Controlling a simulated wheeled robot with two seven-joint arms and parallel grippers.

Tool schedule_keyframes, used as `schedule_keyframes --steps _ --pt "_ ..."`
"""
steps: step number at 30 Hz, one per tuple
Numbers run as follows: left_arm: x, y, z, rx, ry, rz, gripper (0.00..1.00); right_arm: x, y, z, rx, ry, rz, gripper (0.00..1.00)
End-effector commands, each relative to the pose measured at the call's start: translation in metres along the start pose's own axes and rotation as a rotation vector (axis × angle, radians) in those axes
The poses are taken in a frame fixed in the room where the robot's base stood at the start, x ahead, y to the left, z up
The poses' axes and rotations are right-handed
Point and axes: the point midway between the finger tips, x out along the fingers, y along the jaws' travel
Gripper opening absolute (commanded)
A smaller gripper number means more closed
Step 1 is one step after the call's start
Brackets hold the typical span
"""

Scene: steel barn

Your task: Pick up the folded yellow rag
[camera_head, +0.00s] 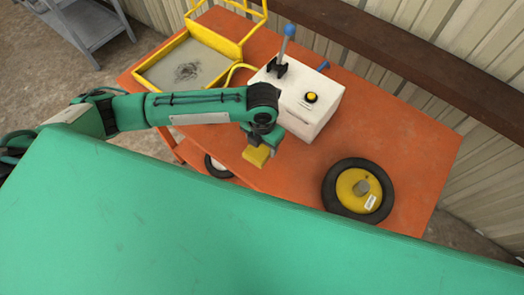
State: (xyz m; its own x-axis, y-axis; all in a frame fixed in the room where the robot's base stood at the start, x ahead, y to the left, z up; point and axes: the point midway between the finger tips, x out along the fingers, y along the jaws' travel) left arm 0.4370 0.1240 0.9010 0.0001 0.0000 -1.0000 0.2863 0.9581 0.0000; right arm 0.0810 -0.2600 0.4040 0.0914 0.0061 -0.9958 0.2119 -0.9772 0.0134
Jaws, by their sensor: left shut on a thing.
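The folded yellow rag (256,157) is a small yellow pad in the middle of the camera_head view. My left gripper (263,146) points down and is shut on the rag, with the arm coming in from the left. The rag appears to be over the orange table (310,180), in front of the white box. I cannot tell whether it touches the tabletop. My right gripper is not in view.
A white box (308,118) with a blue-tipped lever stands just behind the gripper. A black wheel with a yellow hub (343,180) lies to the right. A yellow-framed tray (190,65) sits at the back left.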

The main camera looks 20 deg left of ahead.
Motion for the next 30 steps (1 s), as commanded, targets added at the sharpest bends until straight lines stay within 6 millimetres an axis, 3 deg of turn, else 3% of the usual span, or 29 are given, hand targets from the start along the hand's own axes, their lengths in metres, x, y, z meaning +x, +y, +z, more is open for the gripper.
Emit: schedule_keyframes --steps 6,15,21,30 --pt "-0.060 0.000 0.002 0.001 -0.007 0.000 0.39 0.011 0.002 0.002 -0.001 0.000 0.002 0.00" --pt "-0.116 0.000 0.001 -0.001 -0.003 0.000 0.39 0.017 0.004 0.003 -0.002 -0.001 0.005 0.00" --pt "-0.131 0.000 0.000 0.000 0.000 -0.001 0.39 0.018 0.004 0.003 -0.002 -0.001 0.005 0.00" --pt "-0.133 0.000 0.000 -0.001 0.000 0.000 0.39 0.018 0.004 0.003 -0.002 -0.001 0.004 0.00"
